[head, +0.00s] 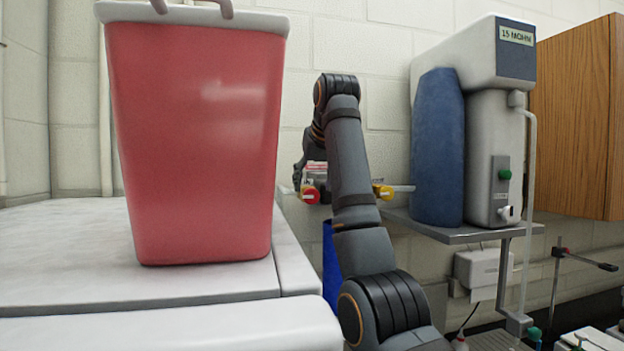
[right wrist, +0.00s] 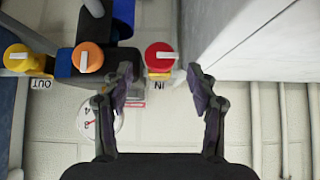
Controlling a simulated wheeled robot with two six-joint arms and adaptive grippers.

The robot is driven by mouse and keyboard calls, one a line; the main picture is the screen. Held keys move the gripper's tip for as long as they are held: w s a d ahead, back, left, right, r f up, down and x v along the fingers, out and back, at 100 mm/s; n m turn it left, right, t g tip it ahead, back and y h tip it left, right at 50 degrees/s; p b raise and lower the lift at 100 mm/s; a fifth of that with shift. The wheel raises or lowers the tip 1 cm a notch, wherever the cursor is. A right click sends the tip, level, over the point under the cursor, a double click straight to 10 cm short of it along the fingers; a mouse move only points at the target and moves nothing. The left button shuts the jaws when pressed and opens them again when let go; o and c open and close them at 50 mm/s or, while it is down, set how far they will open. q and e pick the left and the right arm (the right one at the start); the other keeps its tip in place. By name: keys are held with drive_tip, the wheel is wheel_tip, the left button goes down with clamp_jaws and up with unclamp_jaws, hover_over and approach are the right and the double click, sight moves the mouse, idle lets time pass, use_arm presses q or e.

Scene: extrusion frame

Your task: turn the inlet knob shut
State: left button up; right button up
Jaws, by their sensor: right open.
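The inlet knob is the red one (right wrist: 160,57), with a white bar lying crosswise on its face and an "IN" label (right wrist: 161,84) beside it. In the head view the red knob (head: 310,195) shows left of my right forearm. My right gripper (right wrist: 160,73) is open, with its fingertips to either side of the red knob in the right wrist view. I cannot tell how far the tips are from it in depth. In the head view the right gripper (head: 301,173) is small and partly hidden near the knob. My left gripper is not in view.
An orange knob (right wrist: 87,57) and a yellow knob (right wrist: 19,58) by an "OUT" label sit left of the red one. A round gauge (right wrist: 103,121) is on the wall. A red bin (head: 195,140) stands on a white top; a blue cylinder (head: 438,150) and grey unit stand right.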

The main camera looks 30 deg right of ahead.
sight(312, 192)
drive_tip(key=shift+p+x, duration=0.65)
drive_tip(key=shift+x, duration=1)
drive_tip(key=shift+f, duration=0.1)
drive_tip(key=c, duration=1.2)
